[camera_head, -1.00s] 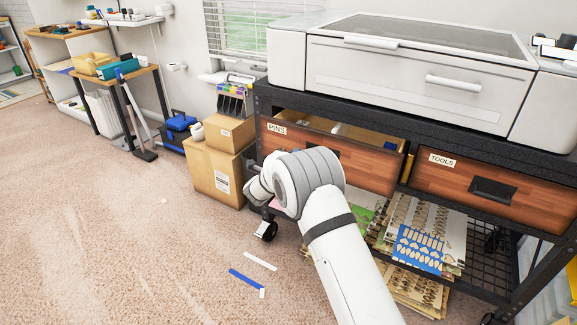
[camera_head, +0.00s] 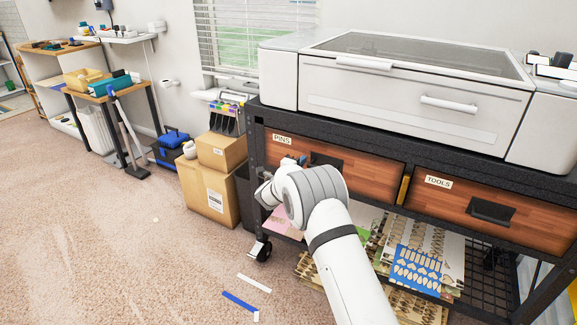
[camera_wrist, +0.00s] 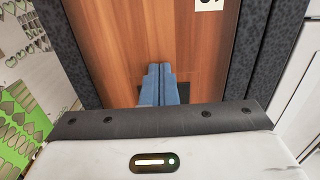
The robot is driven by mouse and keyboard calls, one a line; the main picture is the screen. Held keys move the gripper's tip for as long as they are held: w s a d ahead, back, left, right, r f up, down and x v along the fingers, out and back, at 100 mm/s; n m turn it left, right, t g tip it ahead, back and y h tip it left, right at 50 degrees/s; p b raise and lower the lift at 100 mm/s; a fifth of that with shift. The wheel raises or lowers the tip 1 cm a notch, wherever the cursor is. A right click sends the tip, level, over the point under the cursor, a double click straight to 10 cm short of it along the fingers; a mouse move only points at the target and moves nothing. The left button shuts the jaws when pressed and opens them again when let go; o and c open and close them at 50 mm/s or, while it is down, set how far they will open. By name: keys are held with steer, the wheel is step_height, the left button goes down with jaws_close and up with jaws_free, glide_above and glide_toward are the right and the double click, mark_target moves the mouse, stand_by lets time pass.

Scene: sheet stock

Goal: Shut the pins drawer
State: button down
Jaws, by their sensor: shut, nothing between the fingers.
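The pins drawer (camera_head: 365,160) is a wooden-fronted drawer with a PINS label, under the machine on the left side of the black cart. Its front looks flush with the cart frame, and no open interior shows. Its dark handle (camera_head: 327,162) is partly hidden behind my arm. My gripper (camera_wrist: 160,72) shows in the wrist view with its blue-grey fingers together and empty, pointing at the wooden drawer front (camera_wrist: 120,50) by the dark handle. Whether the fingertips touch the wood I cannot tell. In the head view my wrist mostly hides the gripper.
The tools drawer (camera_head: 460,208) is on the right and looks shut. A large white machine (camera_head: 400,100) sits on the cart. Patterned sheets (camera_head: 420,255) lie on the shelf below. Cardboard boxes (camera_head: 208,190) stand left of the cart. Open carpet lies at the left.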

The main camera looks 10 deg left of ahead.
steer(key=d+p+v, duration=0.1)
steer(key=p+v, duration=0.2)
steer(key=v, duration=1)
steer(key=s+d+r+m+g+h+p, duration=0.1)
steer(key=s+d+r+m+g+p, duration=0.3)
steer(key=d+r+m, duration=0.4)
steer(key=s+d+r+m+g+h+p, duration=0.1)
steer(key=s+d+r+m+g, duration=0.4)
steer(key=d+m, duration=0.35)
steer(key=s+d+r+m+g+h+p, duration=0.2)
steer(key=s+d+r+m+g+p, duration=0.1)
steer(key=s+d+r+m, duration=0.5)
steer(key=s+d+r+m+g+y+p, duration=0.1)
steer(key=s+r+m+y+p, duration=0.3)
steer(key=s+m, duration=0.8)
steer(key=s+d+r+m+g+y+p, duration=0.1)
steer(key=s+r+m+y+p, duration=0.3)
steer(key=s+m, duration=0.9)
steer(key=shift+r+y+p, duration=0.35)
steer(key=shift+r+y, duration=0.4)
steer(key=shift+y, duration=0.45)
